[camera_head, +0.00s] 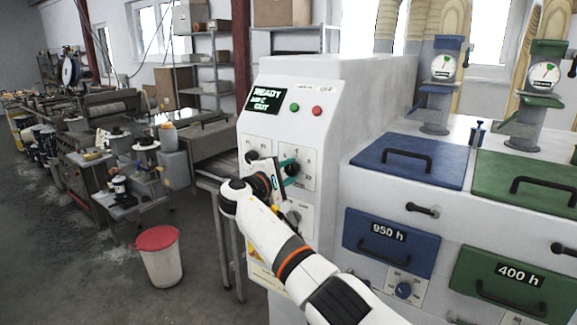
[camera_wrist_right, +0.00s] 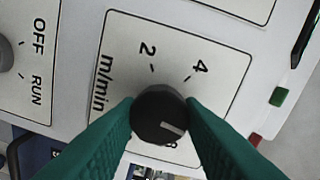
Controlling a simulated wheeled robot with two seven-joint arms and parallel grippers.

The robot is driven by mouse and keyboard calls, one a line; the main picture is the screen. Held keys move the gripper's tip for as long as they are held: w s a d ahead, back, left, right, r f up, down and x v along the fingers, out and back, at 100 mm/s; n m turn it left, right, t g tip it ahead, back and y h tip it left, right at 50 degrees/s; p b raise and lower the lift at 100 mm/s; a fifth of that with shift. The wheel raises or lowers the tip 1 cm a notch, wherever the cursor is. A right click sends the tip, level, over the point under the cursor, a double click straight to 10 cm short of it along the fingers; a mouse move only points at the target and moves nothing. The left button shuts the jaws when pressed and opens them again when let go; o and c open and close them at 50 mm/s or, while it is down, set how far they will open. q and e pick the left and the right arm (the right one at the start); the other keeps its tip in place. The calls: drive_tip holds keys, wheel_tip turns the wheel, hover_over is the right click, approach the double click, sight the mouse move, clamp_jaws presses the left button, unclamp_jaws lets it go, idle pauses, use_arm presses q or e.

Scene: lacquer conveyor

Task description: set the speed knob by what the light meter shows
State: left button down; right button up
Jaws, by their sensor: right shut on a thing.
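The black speed knob (camera_wrist_right: 158,112) is on a white plate marked m/min, with 2 and 4 readable. Its white mark points to the lower right in the right wrist view, towards a figure mostly hidden below. My right gripper (camera_wrist_right: 161,118) has green fingers on both sides of the knob and is shut on it. In the head view the right gripper (camera_head: 287,170) is at the console front and partly covers the plate.
The console display (camera_head: 267,101) reads READY on top. A green button (camera_head: 294,107) and a red button (camera_head: 317,111) sit beside it. A red-lidded bin (camera_head: 160,262) stands on the floor left.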

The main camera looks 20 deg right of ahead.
drive_tip(key=n+p, duration=0.2)
drive_tip(key=n, duration=0.1)
drive_tip(key=shift+r+n, duration=0.15)
drive_tip(key=shift+n, duration=0.25)
drive_tip(key=n+p, duration=0.2)
drive_tip(key=n, duration=0.1)
drive_tip(key=n+p, duration=0.2)
drive_tip(key=n, duration=0.2)
drive_tip(key=shift+f+n+h+p, duration=0.15)
drive_tip(key=shift+n+p, duration=0.15)
drive_tip(key=shift+n, duration=0.4)
drive_tip(key=shift+f+n+h+p, duration=0.15)
drive_tip(key=shift+n+p, duration=0.1)
drive_tip(key=shift+n, duration=0.45)
drive_tip(key=o, duration=1)
drive_tip(key=shift+a+r, duration=0.1)
